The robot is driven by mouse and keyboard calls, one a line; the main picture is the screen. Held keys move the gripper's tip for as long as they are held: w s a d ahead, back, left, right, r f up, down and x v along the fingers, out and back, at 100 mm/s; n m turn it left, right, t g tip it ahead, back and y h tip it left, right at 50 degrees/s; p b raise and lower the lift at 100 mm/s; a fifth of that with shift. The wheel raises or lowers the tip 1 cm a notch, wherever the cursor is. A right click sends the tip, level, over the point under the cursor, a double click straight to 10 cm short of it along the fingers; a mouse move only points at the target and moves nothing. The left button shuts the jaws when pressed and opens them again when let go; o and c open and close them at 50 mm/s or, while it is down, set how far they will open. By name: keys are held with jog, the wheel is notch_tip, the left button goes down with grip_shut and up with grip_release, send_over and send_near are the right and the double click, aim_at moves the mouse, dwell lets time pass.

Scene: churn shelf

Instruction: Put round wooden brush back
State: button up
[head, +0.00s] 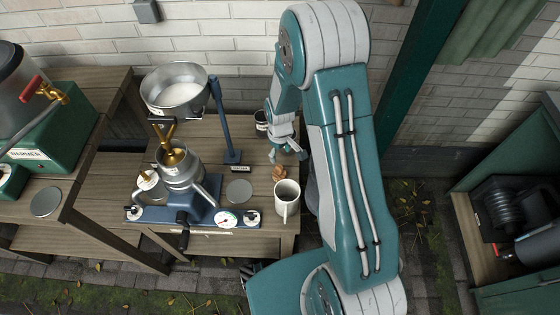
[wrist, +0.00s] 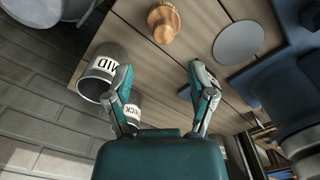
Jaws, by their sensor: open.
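The round wooden brush (head: 279,172) lies on the wooden table near its right end, just behind the white mug. In the wrist view the brush (wrist: 163,22) is at the top, a pale brown disc with a knob. My gripper (head: 287,155) is open and empty above the table, a little behind the brush; in the wrist view its spread fingers (wrist: 160,80) point toward the brush, apart from it. A grey cup marked MID (wrist: 100,70) stands by the table edge. A second labelled cup (wrist: 132,106) is partly hidden by the left finger.
A white mug (head: 287,198) stands near the front right edge. A dark labelled cup (head: 262,120) stands behind.

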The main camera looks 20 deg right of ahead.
jog(key=s+r+m+t, duration=0.1)
jog(key=s+r, duration=0.2)
jog(key=r, duration=0.8)
jog(key=s+r+m+t, duration=0.1)
jog(key=s+r+t, duration=0.1)
jog(key=r, duration=0.9)
jog(key=s+r+m+t, duration=0.2)
jog(key=s+r+m, duration=0.1)
jog(key=s+r, duration=0.9)
jog(key=s, duration=0.4)
jog(key=shift+t, duration=0.4)
